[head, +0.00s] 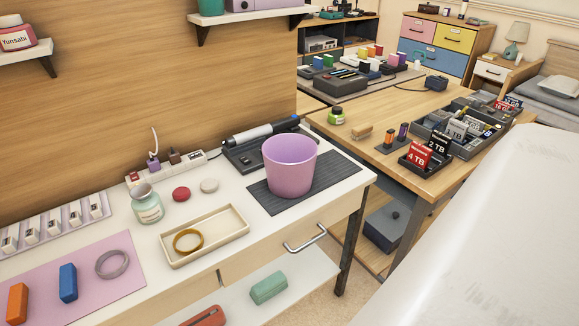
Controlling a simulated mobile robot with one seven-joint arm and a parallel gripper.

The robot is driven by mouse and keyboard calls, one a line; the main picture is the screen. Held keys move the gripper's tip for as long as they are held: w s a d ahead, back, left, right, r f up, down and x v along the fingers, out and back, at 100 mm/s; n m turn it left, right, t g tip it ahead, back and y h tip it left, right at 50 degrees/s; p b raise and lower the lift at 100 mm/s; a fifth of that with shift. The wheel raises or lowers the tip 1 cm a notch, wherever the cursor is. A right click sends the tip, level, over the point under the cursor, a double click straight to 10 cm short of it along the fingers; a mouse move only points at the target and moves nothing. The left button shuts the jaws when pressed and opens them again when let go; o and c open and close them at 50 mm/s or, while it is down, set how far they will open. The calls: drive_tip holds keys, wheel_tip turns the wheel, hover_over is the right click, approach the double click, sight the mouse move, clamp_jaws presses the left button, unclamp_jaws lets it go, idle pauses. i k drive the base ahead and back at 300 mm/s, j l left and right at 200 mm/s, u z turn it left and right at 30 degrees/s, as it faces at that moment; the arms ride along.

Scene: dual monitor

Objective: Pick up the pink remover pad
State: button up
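Two small round discs lie on the white desk, just right of a pale green glass bottle (148,207). One is reddish-pink (181,194) and looks like the pink remover pad. The other is off-white (209,185) and lies a little behind and to the right, apart from it. The reddish disc lies flat with nothing on top of it. My gripper is not in view.
A cream tray (222,247) holding a gold ring is in front of the discs. A pink cup (290,165) stands on a dark mat (335,178) to the right. A power strip (184,164) is behind. A white shelf (262,11) overhangs at the back.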

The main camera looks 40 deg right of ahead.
sight(182, 194)
drive_tip(key=i+j+z, duration=0.15)
drive_tip(key=j+z, duration=0.3)
drive_tip(key=i+j+z, duration=0.15)
drive_tip(key=j+z, duration=0.15)
drive_tip(key=z, duration=0.15)
